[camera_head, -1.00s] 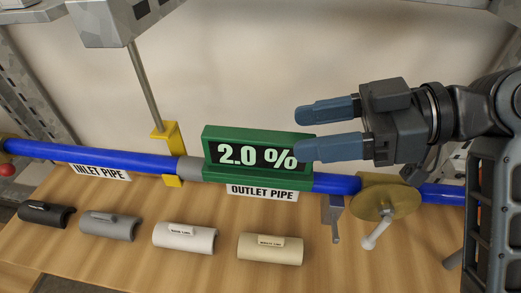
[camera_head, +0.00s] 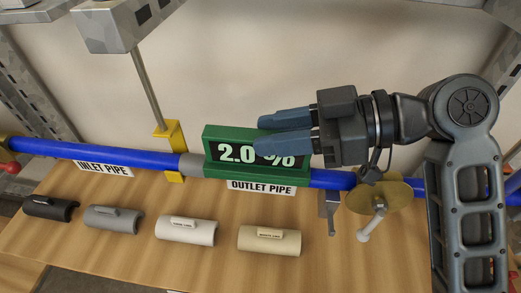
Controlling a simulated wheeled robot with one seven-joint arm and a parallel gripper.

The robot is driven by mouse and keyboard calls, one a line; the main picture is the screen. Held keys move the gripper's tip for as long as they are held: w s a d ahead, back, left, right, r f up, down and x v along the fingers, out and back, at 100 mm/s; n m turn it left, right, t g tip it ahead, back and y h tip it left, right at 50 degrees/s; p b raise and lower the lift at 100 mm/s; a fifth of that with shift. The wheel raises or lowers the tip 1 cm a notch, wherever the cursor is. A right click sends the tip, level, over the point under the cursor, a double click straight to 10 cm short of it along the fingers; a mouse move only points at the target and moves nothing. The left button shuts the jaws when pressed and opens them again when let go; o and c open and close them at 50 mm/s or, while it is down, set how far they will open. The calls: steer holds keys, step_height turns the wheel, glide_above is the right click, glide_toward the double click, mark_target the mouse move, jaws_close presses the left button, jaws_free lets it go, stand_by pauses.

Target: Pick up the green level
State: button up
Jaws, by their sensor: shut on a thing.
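The green level (camera_head: 214,167) rests on the blue pipe, just right of the grey coupling (camera_head: 190,165). Its dark face reads 2.0 %, partly covered by my fingers. My gripper (camera_head: 262,135) reaches in from the right, its two blue fingers at the upper right part of the level. One finger lies across the front face and the other along the top and back. The jaws are shut on the level, which still sits upright at the pipe.
The blue pipe (camera_head: 90,154) runs across the bench, held by a yellow clamp (camera_head: 172,141). A brass disc (camera_head: 385,197) with a handle is below my arm. Black, grey, white (camera_head: 186,231) and beige (camera_head: 269,241) half-shells lie in front on the wooden top.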

jaws_close()
